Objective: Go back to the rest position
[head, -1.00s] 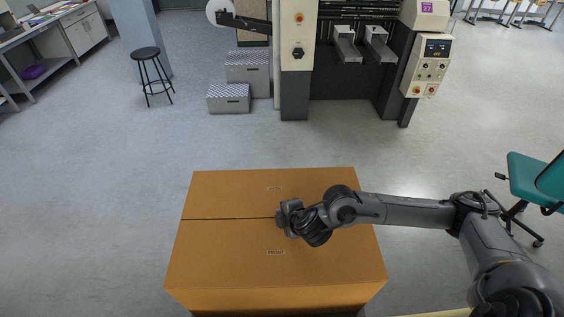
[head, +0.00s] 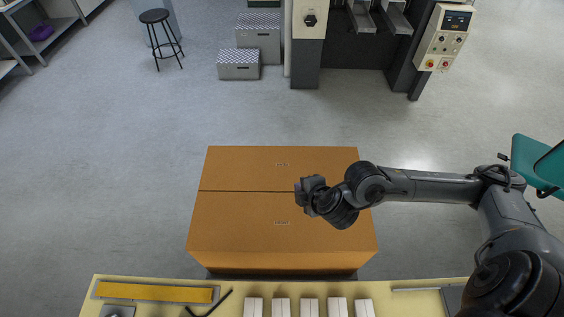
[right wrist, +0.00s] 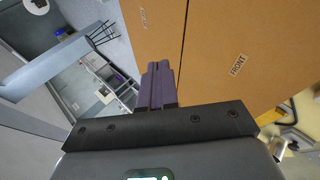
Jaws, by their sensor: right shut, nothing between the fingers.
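My right gripper (head: 302,194) is over the top of a closed cardboard box (head: 240,224) in the head view, near its middle seam. In the right wrist view its two fingers (right wrist: 158,84) are pressed together with nothing between them. The box also shows behind the fingers in the right wrist view (right wrist: 225,40), with a label reading FRONT. My right arm comes in from the right edge of the head view, bent at the elbow. My left gripper is not in any view.
A pale yellow table (head: 245,288) at the bottom holds an orange strip and several white blocks (head: 310,307). A green chair (head: 535,160) stands at the right. A machine (head: 350,45), grey steps (head: 238,64) and a black stool (head: 160,35) stand at the back. Floor around the box is clear.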

